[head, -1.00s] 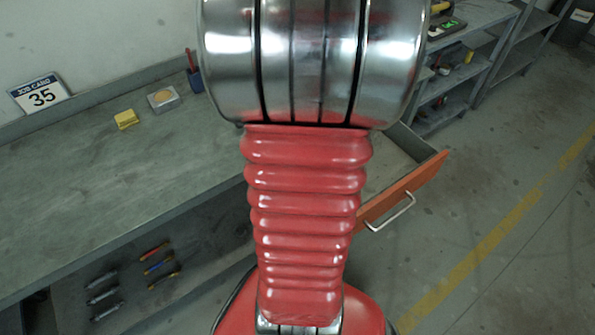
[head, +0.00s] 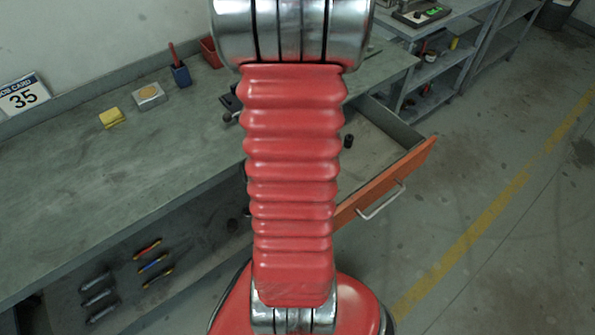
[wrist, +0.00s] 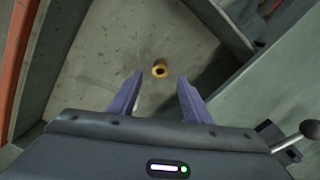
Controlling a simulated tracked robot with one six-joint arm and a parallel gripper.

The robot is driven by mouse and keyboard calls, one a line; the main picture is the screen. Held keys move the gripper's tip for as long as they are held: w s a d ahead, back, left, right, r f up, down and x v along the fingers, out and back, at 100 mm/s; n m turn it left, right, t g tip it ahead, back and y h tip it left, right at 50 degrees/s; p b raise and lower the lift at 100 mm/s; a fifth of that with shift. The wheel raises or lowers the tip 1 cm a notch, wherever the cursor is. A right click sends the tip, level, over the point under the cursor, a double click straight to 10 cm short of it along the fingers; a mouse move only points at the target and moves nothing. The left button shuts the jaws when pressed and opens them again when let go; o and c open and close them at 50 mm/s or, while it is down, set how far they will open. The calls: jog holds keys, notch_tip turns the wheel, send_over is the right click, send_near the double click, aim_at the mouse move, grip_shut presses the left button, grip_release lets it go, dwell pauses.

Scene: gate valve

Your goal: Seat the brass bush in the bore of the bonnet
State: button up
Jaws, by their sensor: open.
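The brass bush (wrist: 160,69) shows in the wrist view as a small yellow ring with a dark hole. It rests on the grey floor of the open drawer (wrist: 105,50). My gripper (wrist: 159,78) is open and empty above the drawer, its two purple fingers apart on either side of the bush in the picture. I cannot tell how high the fingers are above it. In the head view my arm covers the gripper and part of the drawer. I cannot make out the bonnet or its bore in either view.
The orange drawer front (head: 385,182) stands out from the bench (head: 130,165). A dark round object (head: 348,141) shows at the drawer. A yellow block (head: 112,118), a box (head: 149,96) and a blue holder (head: 181,75) stand on the bench. Grey shelves (head: 445,75) are behind; the floor at right is clear.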

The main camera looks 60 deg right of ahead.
jog(key=shift+f, duration=0.1)
jog(key=shift+f, duration=2.5)
jog(key=shift+c, duration=0.7)
grip_shut()
